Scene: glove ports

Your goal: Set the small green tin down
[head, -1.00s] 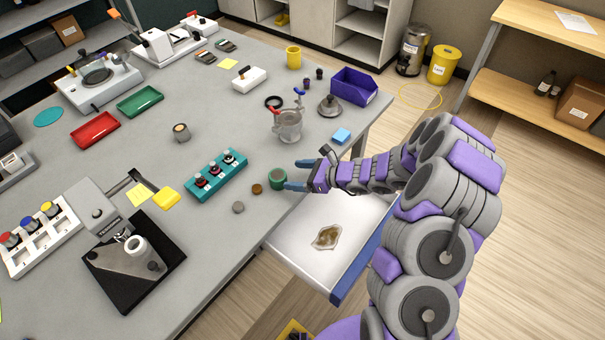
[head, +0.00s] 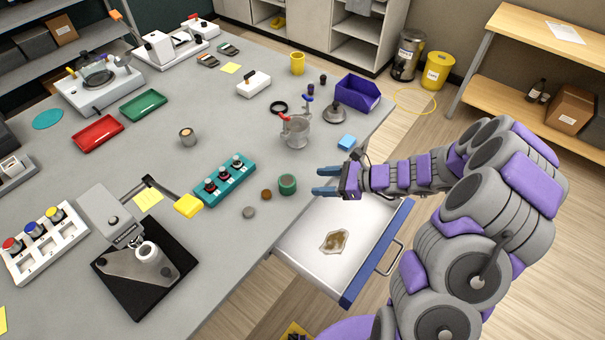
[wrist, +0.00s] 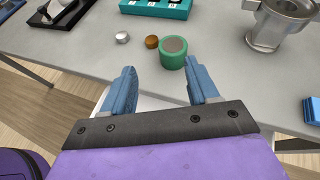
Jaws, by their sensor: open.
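The small green tin (head: 288,184) stands upright on the grey bench top near its front edge, with a grey-brown top. In the wrist view the tin (wrist: 172,56) is just beyond the fingertips, between their lines and apart from both. My gripper (head: 322,181) is open and empty, with its blue fingers pointing left at the tin across a small gap. The open fingers (wrist: 160,80) also show in the wrist view.
A brown disc (head: 266,194) and a grey disc (head: 249,212) lie left of the tin. A teal switch block (head: 224,181) is behind them. A metal pot (head: 296,132) stands further back.

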